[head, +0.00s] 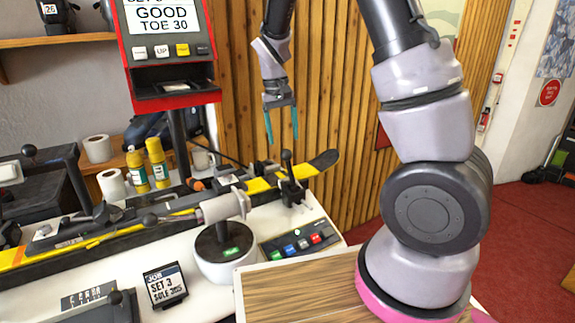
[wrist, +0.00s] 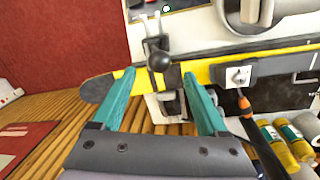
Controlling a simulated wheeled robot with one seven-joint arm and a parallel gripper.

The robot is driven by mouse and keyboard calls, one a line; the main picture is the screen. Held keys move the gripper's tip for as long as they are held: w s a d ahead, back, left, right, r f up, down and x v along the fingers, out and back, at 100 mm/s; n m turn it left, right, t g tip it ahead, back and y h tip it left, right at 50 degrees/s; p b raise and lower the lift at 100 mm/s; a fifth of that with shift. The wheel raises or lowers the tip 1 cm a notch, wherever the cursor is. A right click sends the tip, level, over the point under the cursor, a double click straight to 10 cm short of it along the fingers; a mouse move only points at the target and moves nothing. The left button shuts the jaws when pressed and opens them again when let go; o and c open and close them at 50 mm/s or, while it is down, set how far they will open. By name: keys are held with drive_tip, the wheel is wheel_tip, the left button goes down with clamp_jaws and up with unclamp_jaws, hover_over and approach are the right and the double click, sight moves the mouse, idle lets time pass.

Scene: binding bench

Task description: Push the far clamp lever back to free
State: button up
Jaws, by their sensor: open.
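A yellow and black ski (head: 262,184) lies along the bench. A clamp (head: 292,190) grips it near its right tip, and its lever (head: 287,157) stands about upright with a black ball knob. In the wrist view the knob (wrist: 160,62) shows between the fingertips, with the dark lever post behind it. My gripper (head: 282,138) has two teal fingers, spread apart and empty, pointing down just above the lever. Contact with the knob cannot be told.
A white round pedestal unit (head: 222,255) and a button panel (head: 300,241) stand in front of the ski. A red display stand (head: 168,55) rises behind. A job card (head: 165,285) stands in front.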

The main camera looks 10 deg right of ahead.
sight(288, 164)
drive_tip(key=f, duration=0.3)
drive_tip(key=d+f, duration=0.1)
drive_tip(key=f, duration=0.6)
drive_tip(key=shift+d+f, duration=0.2)
clamp_jaws()
idle(1.1)
